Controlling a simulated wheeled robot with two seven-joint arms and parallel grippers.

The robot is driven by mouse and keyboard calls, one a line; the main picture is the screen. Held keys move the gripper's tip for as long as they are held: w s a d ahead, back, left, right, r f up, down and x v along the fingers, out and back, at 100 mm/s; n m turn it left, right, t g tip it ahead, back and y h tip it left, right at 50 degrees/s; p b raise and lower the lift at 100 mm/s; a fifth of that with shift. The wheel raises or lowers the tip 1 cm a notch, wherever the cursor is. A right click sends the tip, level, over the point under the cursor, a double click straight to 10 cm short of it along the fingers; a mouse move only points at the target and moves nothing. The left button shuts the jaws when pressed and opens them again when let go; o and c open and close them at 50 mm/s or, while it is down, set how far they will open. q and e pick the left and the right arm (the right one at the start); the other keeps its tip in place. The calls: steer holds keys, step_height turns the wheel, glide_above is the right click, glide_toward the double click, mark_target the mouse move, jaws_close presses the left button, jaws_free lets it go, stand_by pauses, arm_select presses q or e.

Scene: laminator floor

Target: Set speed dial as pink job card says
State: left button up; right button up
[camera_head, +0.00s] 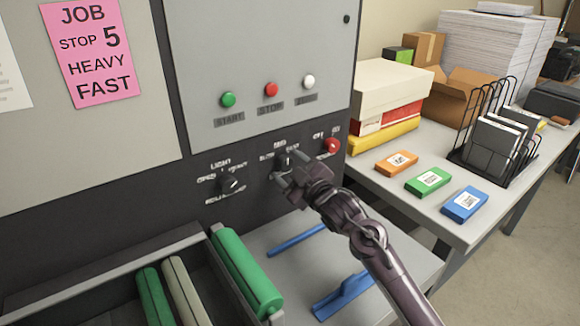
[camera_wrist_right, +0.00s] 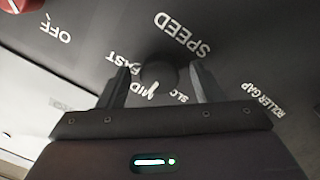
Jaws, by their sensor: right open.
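The pink job card (camera_head: 92,50) reads JOB, STOP 5, HEAVY, FAST. The speed dial (camera_wrist_right: 158,73) is a dark round knob under the word SPEED, with FAST, MID and SLOW printed around it. Its white mark appears to point at MID. In the head view the dial (camera_head: 283,158) is partly hidden by my right gripper (camera_head: 283,177). In the right wrist view this gripper (camera_wrist_right: 161,82) is open, with one finger on each side of the dial; I cannot tell whether they touch it. My left gripper is not in view.
Another dial (camera_head: 230,183) is left of the gripper, and a red switch (camera_head: 332,146) is close on its right. Green, red and white buttons sit above. Rollers (camera_head: 247,275) lie below. The side table (camera_head: 400,205) holds colored boxes and a wire rack (camera_head: 490,150).

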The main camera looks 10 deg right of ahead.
steer(key=c, duration=1)
steer(key=shift+r+m+p, duration=0.15)
steer(key=shift+m+p, duration=0.75)
steer(key=shift+m, duration=0.1)
steer(key=m+p, duration=0.2)
steer(key=m, duration=0.1)
steer(key=shift+m+p, duration=0.3)
steer(key=shift+p, duration=0.05)
steer(key=m+p, duration=0.2)
steer(key=m, duration=0.1)
steer(key=shift+m+g+p, duration=0.3)
steer(key=shift+m+p, duration=0.75)
steer(key=shift+m, duration=0.45)
steer(key=o, duration=1)
